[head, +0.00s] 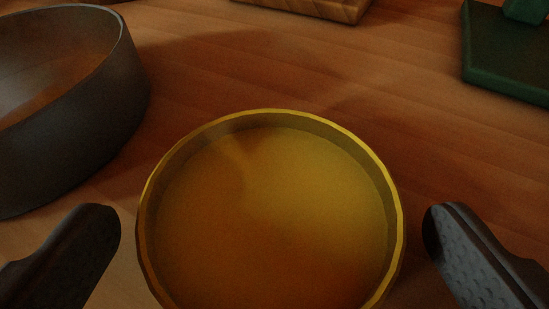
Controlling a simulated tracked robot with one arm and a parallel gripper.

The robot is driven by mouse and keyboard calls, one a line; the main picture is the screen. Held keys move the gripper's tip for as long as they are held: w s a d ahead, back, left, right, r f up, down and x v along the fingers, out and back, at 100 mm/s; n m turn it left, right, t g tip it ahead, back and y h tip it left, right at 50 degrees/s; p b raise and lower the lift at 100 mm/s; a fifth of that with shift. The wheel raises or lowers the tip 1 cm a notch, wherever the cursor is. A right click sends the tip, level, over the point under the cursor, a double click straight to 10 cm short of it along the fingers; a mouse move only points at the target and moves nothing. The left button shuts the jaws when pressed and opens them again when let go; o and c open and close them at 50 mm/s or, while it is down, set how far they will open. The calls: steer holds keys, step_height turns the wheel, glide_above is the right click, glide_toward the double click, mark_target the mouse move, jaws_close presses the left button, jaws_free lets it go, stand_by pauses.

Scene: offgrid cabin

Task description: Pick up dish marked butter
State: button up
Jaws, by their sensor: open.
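A round yellow dish (285,200) with a raised rim stands upright on the wooden surface, at the bottom middle of the head view. Its inside looks empty, and its near edge is cut off by the frame. No butter marking shows on the parts I can see. My gripper (272,232) is open, with one dark finger to the left of the dish and the other to the right. A gap shows between each finger and the rim, so the dish is between the fingers and not held.
A dark grey round pan or bowl (125,115) stands close at the left, near my left finger. A wooden block or board (325,8) lies at the top middle. A green object with a flat base (500,60) is at the top right. The wooden tabletop (400,110) beyond the dish is clear.

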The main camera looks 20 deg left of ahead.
steer(key=shift+w+a+f, duration=0.15)
steer(key=shift+w+f, duration=0.05)
steer(key=shift+w, duration=0.1)
steer(key=c, duration=1.1)
steer(key=shift+r, duration=0.15)
